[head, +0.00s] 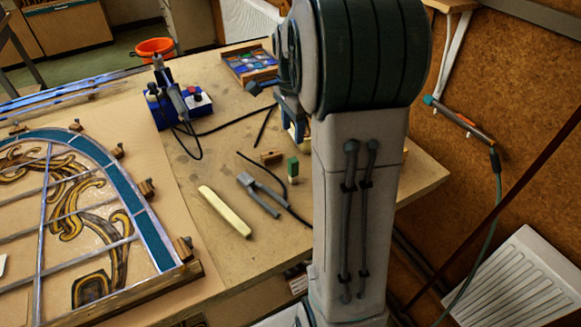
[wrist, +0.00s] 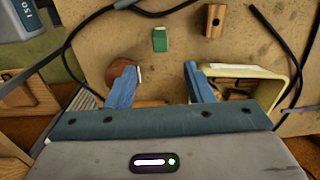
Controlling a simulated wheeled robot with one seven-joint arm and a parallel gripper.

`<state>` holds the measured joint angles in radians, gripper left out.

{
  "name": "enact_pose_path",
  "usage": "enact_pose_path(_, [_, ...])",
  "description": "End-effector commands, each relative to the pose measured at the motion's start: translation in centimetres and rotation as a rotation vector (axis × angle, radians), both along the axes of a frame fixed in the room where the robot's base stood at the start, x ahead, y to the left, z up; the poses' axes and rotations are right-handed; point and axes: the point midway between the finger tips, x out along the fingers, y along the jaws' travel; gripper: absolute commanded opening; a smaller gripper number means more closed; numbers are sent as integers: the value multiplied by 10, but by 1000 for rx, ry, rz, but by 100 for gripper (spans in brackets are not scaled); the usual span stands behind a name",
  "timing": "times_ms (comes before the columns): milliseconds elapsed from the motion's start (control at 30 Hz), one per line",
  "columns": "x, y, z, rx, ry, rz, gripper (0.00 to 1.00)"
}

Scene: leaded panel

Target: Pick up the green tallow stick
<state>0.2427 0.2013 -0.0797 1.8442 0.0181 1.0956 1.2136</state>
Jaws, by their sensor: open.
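The green tallow stick (head: 293,166) stands on the workbench, to the right of the pliers, with a pale lower end. In the wrist view the green stick (wrist: 160,40) is seen from above, beyond the fingertips and roughly centred between them. My gripper (wrist: 160,72) has its two blue fingers apart with nothing between them. In the head view the gripper shows only partly, behind my arm, on the far side of the stick. The gap in height between fingers and stick is hard to judge.
A small wooden block (wrist: 214,20) lies near the stick. A cream open-sided thing (wrist: 268,72) and a round brown piece (wrist: 122,76) lie beside the fingers. Pliers (head: 260,194), a cream bar (head: 224,211) and black cables share the bench. The leaded panel (head: 85,215) lies left.

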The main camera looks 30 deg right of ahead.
Motion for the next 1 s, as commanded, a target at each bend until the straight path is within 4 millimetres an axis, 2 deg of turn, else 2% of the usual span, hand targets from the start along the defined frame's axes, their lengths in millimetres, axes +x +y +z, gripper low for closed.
enact_pose_path(400, [0,-1,-72,1,5,-7,47])
enact_pose_path(667, [0,-1,-90,1,4,-6,47])
enact_pose_path(1000, [0,-3,-132,1,3,-6,47])
